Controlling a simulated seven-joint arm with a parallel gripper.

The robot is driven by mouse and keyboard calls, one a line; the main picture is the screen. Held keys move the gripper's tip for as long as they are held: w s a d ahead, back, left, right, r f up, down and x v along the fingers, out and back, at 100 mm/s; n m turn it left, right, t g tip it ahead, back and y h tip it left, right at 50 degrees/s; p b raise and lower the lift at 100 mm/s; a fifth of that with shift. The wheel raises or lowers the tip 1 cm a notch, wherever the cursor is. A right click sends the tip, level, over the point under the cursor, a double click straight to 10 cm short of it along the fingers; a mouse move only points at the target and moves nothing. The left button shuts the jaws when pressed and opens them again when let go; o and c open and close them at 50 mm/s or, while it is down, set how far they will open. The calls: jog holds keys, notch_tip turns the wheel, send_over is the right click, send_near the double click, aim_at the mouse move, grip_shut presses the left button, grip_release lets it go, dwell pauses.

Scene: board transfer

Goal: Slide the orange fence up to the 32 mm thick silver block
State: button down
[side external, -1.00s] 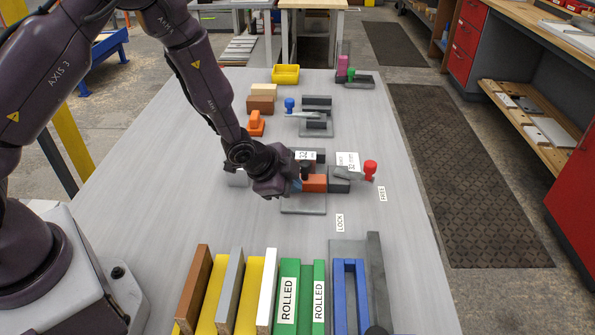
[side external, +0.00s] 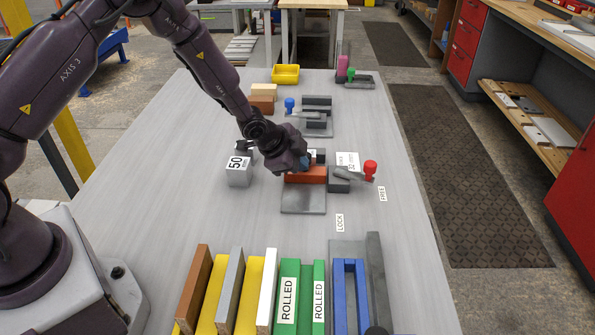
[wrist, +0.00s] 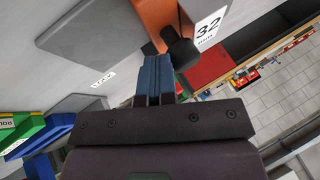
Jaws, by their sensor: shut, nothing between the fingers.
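The orange fence (side external: 306,174) lies crosswise on a grey baseplate (side external: 303,202) in the side view. In the wrist view the fence (wrist: 152,14) shows at the top, with a black knob (wrist: 180,48) on it. My gripper (side external: 304,163) is shut and empty at the fence. Its blue fingertips (wrist: 153,75) are close to the knob; I cannot tell whether they touch it. A white label marked 32 (wrist: 209,27) shows beside the fence. The 32 mm silver block is mostly hidden behind my gripper, so any gap to the fence cannot be judged.
A silver block marked 50 (side external: 239,170) stands left of the baseplate. A lever with a red knob (side external: 370,167) is at the fence's right. Boards in a rack (side external: 255,290) stand in front. Another fixture with a blue knob (side external: 290,104) is behind. Table at left is clear.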

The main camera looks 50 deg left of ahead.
jog(key=shift+w+a, duration=0.35)
jog(key=shift+a, duration=0.1)
jog(key=shift+s+d, duration=0.1)
